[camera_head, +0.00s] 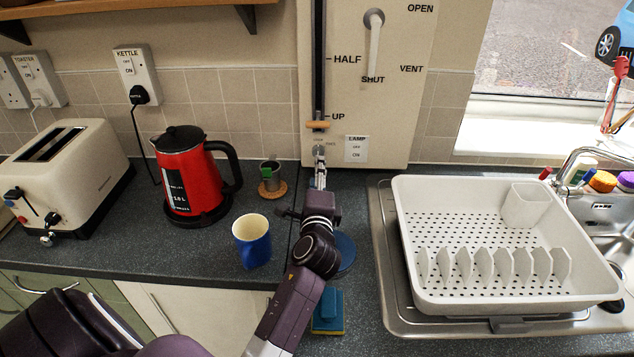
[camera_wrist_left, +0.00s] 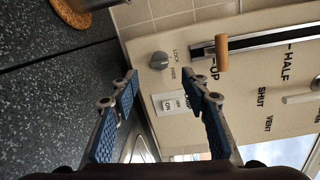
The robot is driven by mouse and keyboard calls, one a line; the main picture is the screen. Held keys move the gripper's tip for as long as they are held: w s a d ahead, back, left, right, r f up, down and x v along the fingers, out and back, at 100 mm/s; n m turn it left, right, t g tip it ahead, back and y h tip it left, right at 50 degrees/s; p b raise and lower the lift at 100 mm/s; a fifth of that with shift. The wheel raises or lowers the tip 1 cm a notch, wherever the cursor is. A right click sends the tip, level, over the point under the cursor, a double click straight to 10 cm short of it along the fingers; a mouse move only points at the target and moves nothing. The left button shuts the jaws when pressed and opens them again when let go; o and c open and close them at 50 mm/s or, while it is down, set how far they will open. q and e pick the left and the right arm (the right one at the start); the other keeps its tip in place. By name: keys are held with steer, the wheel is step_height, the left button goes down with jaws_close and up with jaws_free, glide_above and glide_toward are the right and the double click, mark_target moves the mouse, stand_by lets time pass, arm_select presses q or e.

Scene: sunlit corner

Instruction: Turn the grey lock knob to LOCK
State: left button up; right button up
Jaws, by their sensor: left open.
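The grey lock knob (camera_wrist_left: 160,59) is on the cream panel (camera_wrist_left: 205,35), beside the printed words LOCK and FREE. I cannot tell which word it points to. In the head view the knob (camera_head: 319,150) sits below the wooden slider handle (camera_head: 318,125), which is near the UP mark. My left gripper (camera_head: 320,174) is just in front of and below the knob. In the left wrist view its blue-padded fingers (camera_wrist_left: 158,80) are spread apart with nothing between them, and the knob shows beyond the gap. My right gripper is out of view.
A LAMP switch (camera_head: 356,149) is right of the knob. A metal cup on a cork coaster (camera_head: 272,189), a blue mug (camera_head: 252,241) and a red kettle (camera_head: 184,178) stand to the left. A white dish rack (camera_head: 408,245) is at the right.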

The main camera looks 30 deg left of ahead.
arm_select(q)
steer(key=shift+v, duration=1.7)
